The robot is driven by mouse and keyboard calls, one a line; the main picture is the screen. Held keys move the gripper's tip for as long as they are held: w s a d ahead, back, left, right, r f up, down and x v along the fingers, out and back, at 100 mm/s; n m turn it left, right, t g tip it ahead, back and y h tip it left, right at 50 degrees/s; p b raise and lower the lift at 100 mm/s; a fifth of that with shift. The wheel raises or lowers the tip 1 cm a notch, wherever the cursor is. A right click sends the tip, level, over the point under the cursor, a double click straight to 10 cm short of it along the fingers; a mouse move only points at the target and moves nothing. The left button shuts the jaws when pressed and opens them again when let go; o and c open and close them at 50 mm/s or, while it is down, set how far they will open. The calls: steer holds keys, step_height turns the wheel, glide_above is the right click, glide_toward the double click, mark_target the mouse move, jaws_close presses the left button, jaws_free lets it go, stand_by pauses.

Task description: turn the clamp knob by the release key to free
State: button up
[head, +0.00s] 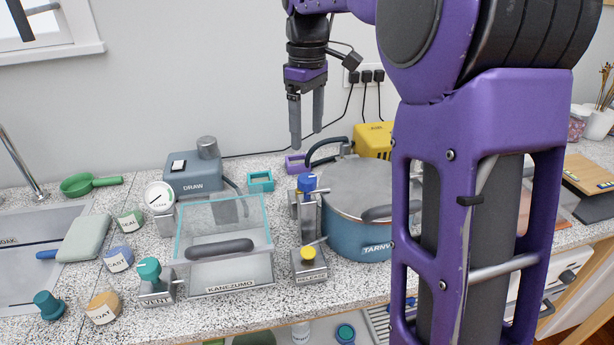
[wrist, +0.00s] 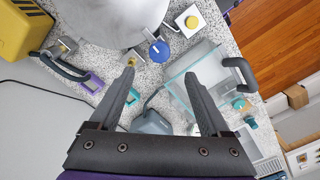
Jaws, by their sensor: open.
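A blue knob (head: 306,182) tops a metal post left of the blue pot; it appears to be the clamp knob. In the wrist view the blue knob (wrist: 159,52) lies just beyond the fingertips, nearly centred between them. The yellow top also shows in the wrist view (wrist: 192,22). My gripper (head: 307,138) points down, open and empty, above the blue knob and apart from it. Its fingers (wrist: 159,76) are spread wide.
A blue lidded pot (head: 350,233) stands close on the right. A clear-walled box (head: 225,275) stands on the left, with a teal-knobbed VENT block (head: 150,270) beside it. The DRAW unit (head: 192,180) and a yellow box (head: 372,140) are behind. Some speckled counter is bare at the front.

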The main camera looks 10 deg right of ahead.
mark_target(307, 177)
step_height(307, 177, down, 11)
steer(key=shift+b, duration=0.7)
jaws_close()
